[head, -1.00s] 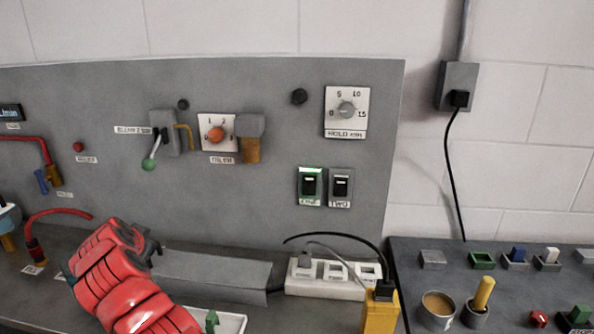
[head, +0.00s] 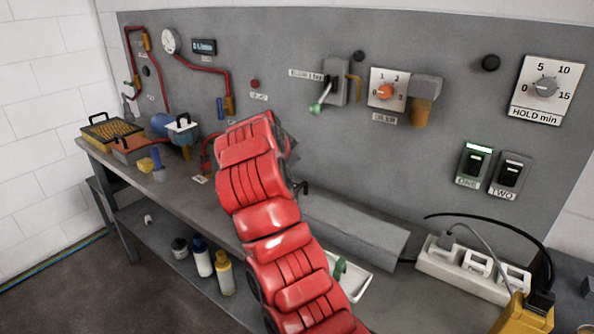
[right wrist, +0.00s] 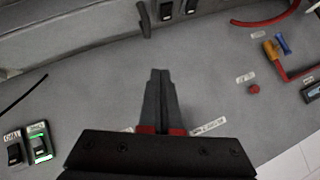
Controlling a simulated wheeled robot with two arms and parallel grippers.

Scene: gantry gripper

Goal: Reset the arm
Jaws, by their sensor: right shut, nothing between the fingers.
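My red right arm (head: 262,205) rises from the bottom middle of the head view, in front of the bench and grey panel. Its gripper end is mostly hidden behind the arm there. In the right wrist view my right gripper (right wrist: 160,75) is shut, its two dark fingers together with nothing between them. The grey panel (right wrist: 215,75) lies beyond the fingertips, and the gripper looks clear of the switches and labels. My left gripper is not in view.
The bench (head: 200,190) carries a white power strip (head: 455,265), a long grey box (head: 350,225) and a white tray (head: 350,275). A lever (head: 322,100), a HOLD dial (head: 545,88) and two switches are on the panel. Bottles (head: 202,258) stand on the lower shelf.

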